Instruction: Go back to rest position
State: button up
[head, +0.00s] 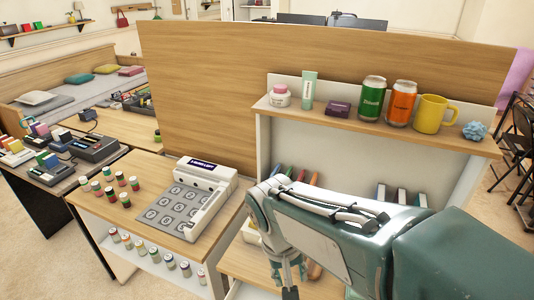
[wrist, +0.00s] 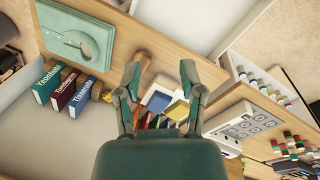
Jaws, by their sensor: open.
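My gripper (head: 289,278) hangs at the end of my green and white arm, low in the head view, over the lower wooden surface in front of the shelf. In the wrist view my gripper (wrist: 160,72) has its two fingers spread apart with nothing held between them. Beyond the fingers lie a small yellow-and-white item (wrist: 178,107) and a brown rounded object (wrist: 144,82); their contact with anything is unclear. My arm hides much of the lower surface in the head view.
The upper shelf (head: 335,122) holds cans, a yellow mug (head: 430,114) and small items. A white keypad device (head: 190,199) and several small jars stand on the left desk. The wrist view shows upright books (wrist: 67,91) and a green device (wrist: 78,42). Chairs stand far right.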

jog(key=s+d+r+t+y, duration=0.1)
jog(key=s+d+r+t, duration=0.2)
jog(key=d, duration=0.2)
jog(key=s+d+r+m+t+y, duration=0.1)
jog(key=s+d+r+t, duration=0.1)
jog(key=d, duration=0.4)
jog(key=shift+s+r+t, duration=0.4)
jog(key=shift+s+r, duration=0.05)
jog(key=shift+r, duration=0.2)
